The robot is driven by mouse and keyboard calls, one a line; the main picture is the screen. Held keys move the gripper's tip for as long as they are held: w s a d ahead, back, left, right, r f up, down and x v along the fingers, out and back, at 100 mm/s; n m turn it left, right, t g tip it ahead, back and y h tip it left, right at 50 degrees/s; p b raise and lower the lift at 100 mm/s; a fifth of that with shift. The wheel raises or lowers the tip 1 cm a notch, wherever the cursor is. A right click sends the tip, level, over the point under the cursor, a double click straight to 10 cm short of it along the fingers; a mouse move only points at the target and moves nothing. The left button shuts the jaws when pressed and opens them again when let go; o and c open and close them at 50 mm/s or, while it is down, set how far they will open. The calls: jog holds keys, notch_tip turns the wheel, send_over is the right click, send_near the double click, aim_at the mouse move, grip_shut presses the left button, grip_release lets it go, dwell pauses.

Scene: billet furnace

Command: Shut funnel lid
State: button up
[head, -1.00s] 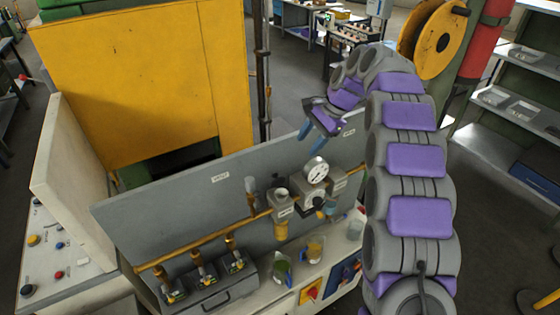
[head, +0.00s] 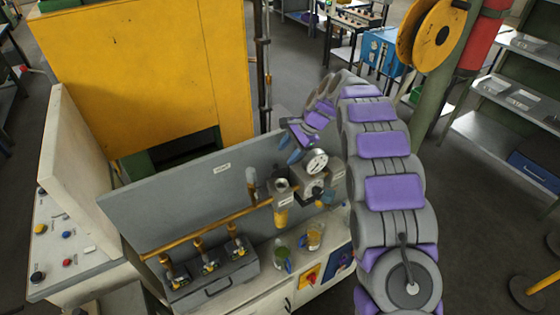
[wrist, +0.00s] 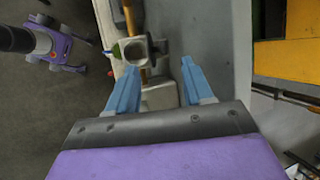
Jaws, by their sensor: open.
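The funnel (head: 282,187) is a grey cup with an open top, mounted on the orange pipe in front of the grey panel. A small grey upright piece (head: 252,177), apparently its raised lid, stands just left of it. My gripper (head: 289,150) is open and empty, above the funnel and close to the panel. In the wrist view my blue fingers (wrist: 155,82) are spread apart.
A pressure gauge (head: 316,162) sits right of the funnel, close below my gripper. The grey panel (head: 185,190) rises behind the pipe (head: 225,222). Several valves sit on the pipe at left. Jugs (head: 314,236) stand on the bench below. A yellow cabinet (head: 150,75) stands behind.

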aim_at(282, 169)
jog(key=p+x, duration=0.1)
jog(key=x, duration=0.5)
jog(key=shift+a+f, duration=0.15)
grip_shut()
jog(key=c, duration=0.9)
grip_release()
jog(key=shift+w+r+t+b, duration=0.1)
jog(key=shift+r+t+b, duration=0.2)
jog(key=shift+b, duration=0.4)
jog(key=shift+c, duration=0.2)
jog(key=shift+s+d+f+y+b, duration=0.2)
jog(key=shift+y+b, duration=0.2)
jog(key=shift+b, duration=0.3)
jog(key=shift+s+d+r+t+b, duration=0.15)
jog(key=shift+t+b, duration=0.15)
jog(key=shift+b, duration=0.25)
